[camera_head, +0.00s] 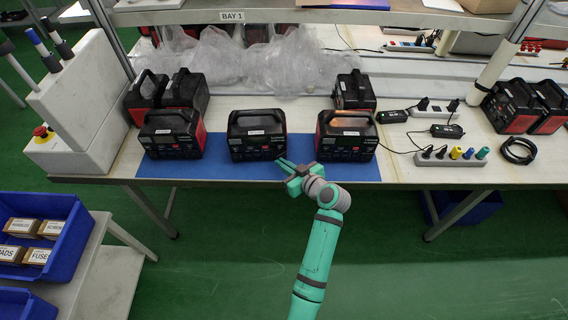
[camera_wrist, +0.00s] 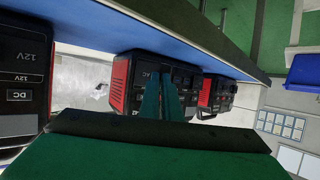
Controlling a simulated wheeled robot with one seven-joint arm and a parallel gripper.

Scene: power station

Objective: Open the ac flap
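Three black-and-red power stations stand in the front row on the blue mat (camera_head: 215,168): left (camera_head: 172,133), middle (camera_head: 257,136) and right (camera_head: 346,136). My gripper (camera_head: 281,163) is in front of the middle one, near its lower right corner and the mat's front edge. In the wrist view, which is upside down, the middle station (camera_wrist: 122,92) shows an AC label beside my fingers (camera_wrist: 159,78). The fingers lie close together with nothing seen between them. They hide part of the front panel, and I cannot make out the flap or its state.
A white box with a red button (camera_head: 42,134) is at left.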

